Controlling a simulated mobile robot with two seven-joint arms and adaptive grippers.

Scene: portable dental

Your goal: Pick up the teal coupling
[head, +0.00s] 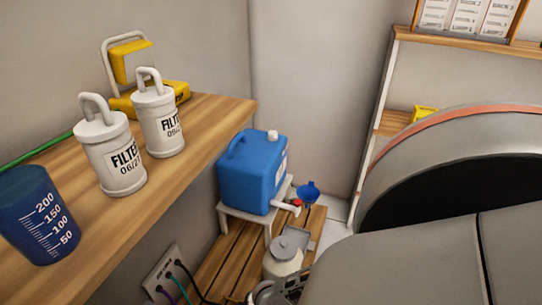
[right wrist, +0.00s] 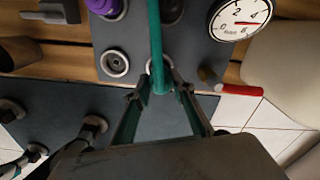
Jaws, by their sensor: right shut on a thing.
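In the right wrist view, a teal coupling (right wrist: 159,80) shows as the lower end of a long teal tube running up to the top edge. My right gripper (right wrist: 161,88) is shut on this teal piece, one finger on each side of it. A pale ring on the grey panel lies right behind the held piece; I cannot tell whether they touch. My left gripper is not in view.
The grey panel (right wrist: 200,55) carries a round port (right wrist: 115,63), a purple fitting (right wrist: 105,8) and a dial gauge (right wrist: 240,16). A red-handled part (right wrist: 240,90) is at right. In the head view, a blue jug (head: 250,175) and a pale canister (head: 284,262) stand low.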

